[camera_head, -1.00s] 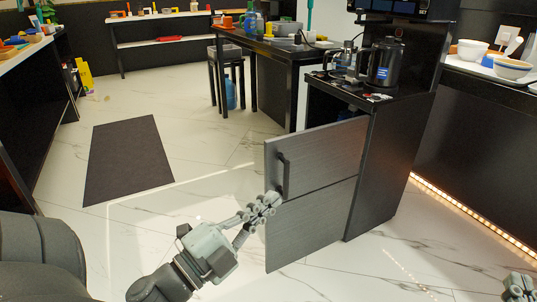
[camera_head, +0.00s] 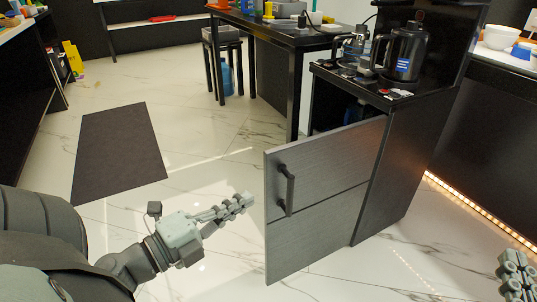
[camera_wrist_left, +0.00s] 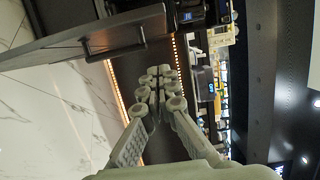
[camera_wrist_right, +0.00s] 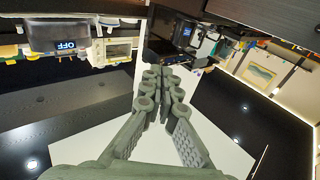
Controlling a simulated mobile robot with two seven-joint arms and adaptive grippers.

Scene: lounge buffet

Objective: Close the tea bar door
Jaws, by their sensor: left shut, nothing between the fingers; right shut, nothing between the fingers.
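The tea bar (camera_head: 400,170) is a tall dark cabinet at the right of the head view. Its grey door (camera_head: 315,215) stands open, swung out to the left, with a dark handle (camera_head: 287,190) near its free edge. The door also shows in the left wrist view (camera_wrist_left: 60,48). My left gripper (camera_head: 248,198) is shut and empty, just left of the door's free edge, with a small gap seeming to lie between them. My right gripper (camera_head: 510,270) is shut and empty at the lower right, apart from the cabinet; its fingers show in the right wrist view (camera_wrist_right: 163,78).
A kettle (camera_head: 402,52) and small items stand on the tea bar's top. A black table (camera_head: 262,35) and a stool (camera_head: 222,62) are behind the door. A dark mat (camera_head: 118,150) lies on the left floor. The marble floor around the door is clear.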

